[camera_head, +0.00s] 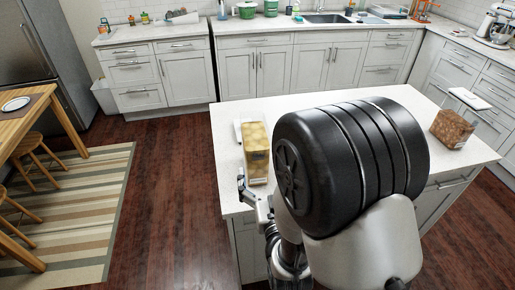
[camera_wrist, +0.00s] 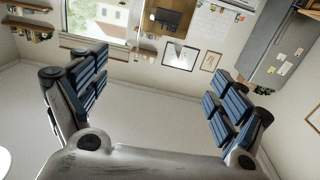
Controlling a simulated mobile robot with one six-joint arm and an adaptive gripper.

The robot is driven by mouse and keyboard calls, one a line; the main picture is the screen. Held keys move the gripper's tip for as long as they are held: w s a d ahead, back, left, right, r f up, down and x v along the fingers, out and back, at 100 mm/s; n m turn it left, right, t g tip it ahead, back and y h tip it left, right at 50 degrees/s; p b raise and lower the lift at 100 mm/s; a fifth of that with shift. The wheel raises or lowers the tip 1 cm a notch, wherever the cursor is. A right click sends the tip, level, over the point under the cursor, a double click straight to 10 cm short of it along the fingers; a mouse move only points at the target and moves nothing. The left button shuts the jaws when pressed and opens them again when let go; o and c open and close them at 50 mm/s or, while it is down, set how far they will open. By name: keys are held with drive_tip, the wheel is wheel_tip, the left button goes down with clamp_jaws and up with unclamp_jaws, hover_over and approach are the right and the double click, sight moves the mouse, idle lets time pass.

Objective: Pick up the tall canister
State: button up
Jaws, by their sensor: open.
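A tall gold-patterned container (camera_head: 256,153) with a pale top stands upright on the kitchen island (camera_head: 228,168), left of my arm. It looks like the tall canister, but I cannot be sure. My gripper (camera_head: 248,190) shows partly in the head view, low at the island's left edge, just in front of and left of this container in the picture. In the wrist view my gripper (camera_wrist: 155,78) has its two padded fingers wide apart with nothing between them. The container does not show in the wrist view. My large black arm joint hides much of the island's middle.
A shorter brown patterned box (camera_head: 451,130) stands at the island's right end. Counters along the back (camera_head: 255,27) hold small items and a sink. A wooden table (camera_head: 25,115) with stools is at left. The wrist view faces a wall with a window (camera_wrist: 103,20) and a fridge (camera_wrist: 272,45).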

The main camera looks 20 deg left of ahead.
sight(260, 145)
drive_tip(key=b+x, duration=0.1)
drive_tip(key=x, duration=1)
drive_tip(key=shift+d, duration=0.2)
drive_tip(key=x, duration=0.3)
drive_tip(key=b+x, duration=0.1)
drive_tip(key=x, duration=0.1)
drive_tip(key=shift+w+a+r, duration=0.2)
drive_tip(key=shift+a+r, duration=0.05)
drive_tip(key=shift+r, duration=0.15)
drive_tip(key=shift+c, duration=0.6)
drive_tip(key=c, duration=2)
drive_tip(key=shift+r, duration=0.15)
clamp_jaws()
